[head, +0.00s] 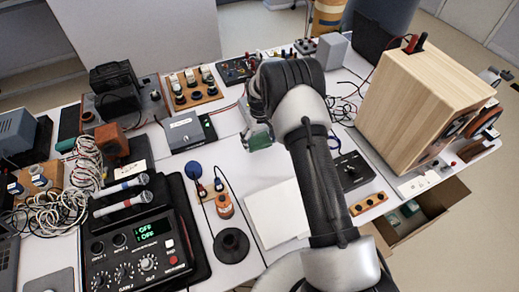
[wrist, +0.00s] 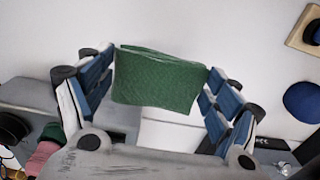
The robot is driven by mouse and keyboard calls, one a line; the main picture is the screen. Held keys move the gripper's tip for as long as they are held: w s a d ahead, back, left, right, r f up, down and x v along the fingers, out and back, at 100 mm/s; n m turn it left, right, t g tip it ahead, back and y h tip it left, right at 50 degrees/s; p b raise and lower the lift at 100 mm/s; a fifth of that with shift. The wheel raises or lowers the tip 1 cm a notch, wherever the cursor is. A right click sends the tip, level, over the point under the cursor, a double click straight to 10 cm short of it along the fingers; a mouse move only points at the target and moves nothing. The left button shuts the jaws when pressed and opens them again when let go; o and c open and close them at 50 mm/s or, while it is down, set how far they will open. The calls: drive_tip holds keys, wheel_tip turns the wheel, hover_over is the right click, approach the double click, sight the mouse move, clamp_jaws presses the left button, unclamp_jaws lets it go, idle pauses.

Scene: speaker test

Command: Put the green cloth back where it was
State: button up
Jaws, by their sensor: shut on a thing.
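The green cloth (wrist: 158,82) is a folded, textured piece held between the blue-padded fingers of my gripper (wrist: 162,70) in the wrist view. In the head view the cloth (head: 260,141) shows as a small green patch at the end of my gripper (head: 257,131), over the white table's middle. The gripper is shut on the cloth. How high the cloth is above the table is hard to tell. My arm hides part of the table behind it.
A wooden speaker box (head: 420,100) stands at the right. An open drawer (head: 432,214) with small items juts out below the table's right edge. A white pad (head: 275,213) lies in front. Mixer (head: 140,250), microphones and cables crowd the left. Bare table lies around the cloth.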

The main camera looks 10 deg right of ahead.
sight(260, 147)
drive_tip(key=shift+f+b, duration=0.5)
drive_tip(key=shift+f, duration=1.75)
drive_tip(key=shift+f, duration=0.2)
drive_tip(key=o, duration=1)
drive_tip(key=shift+c, duration=0.2)
drive_tip(key=shift+r, duration=0.15)
